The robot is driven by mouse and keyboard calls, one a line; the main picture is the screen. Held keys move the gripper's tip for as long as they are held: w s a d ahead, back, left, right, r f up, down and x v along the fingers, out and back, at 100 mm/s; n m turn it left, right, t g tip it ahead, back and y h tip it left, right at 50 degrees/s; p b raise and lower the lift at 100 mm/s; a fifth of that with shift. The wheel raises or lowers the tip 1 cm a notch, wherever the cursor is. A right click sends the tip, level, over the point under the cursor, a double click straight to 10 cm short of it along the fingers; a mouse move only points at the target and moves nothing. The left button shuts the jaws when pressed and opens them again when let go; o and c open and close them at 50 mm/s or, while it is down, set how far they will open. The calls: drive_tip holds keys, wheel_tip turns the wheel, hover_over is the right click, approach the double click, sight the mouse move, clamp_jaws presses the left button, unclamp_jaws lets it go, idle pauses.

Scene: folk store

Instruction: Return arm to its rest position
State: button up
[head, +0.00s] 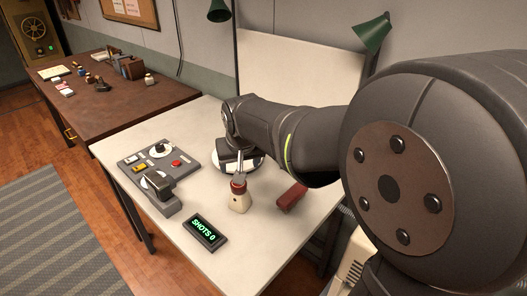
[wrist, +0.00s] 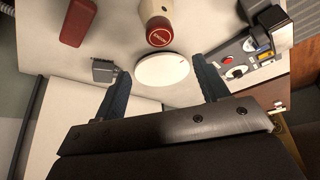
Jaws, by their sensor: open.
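My arm reaches in from the right of the head view, and my gripper (head: 236,160) hangs low over the light table (head: 265,240). In the wrist view, the two dark fingers of my gripper (wrist: 161,72) are spread wide with nothing held between them. A white round disc (wrist: 162,72) lies on the table beyond and between the fingertips. In the head view the disc (head: 255,163) is partly hidden by my arm. A cream bottle-like thing with a red cap (head: 239,203) stands just in front of the gripper; it shows at the top of the wrist view (wrist: 156,10).
A dark red block (head: 291,197) lies right of the bottle. A "SHOTS 0" display (head: 206,232) is at the front. A grey control panel (head: 135,161) and a grey device (head: 158,195) stand left. A green lamp (head: 372,32) rises behind. The front right tabletop is clear.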

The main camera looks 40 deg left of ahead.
drive_tip(key=x, duration=1.2)
drive_tip(key=shift+r, duration=1)
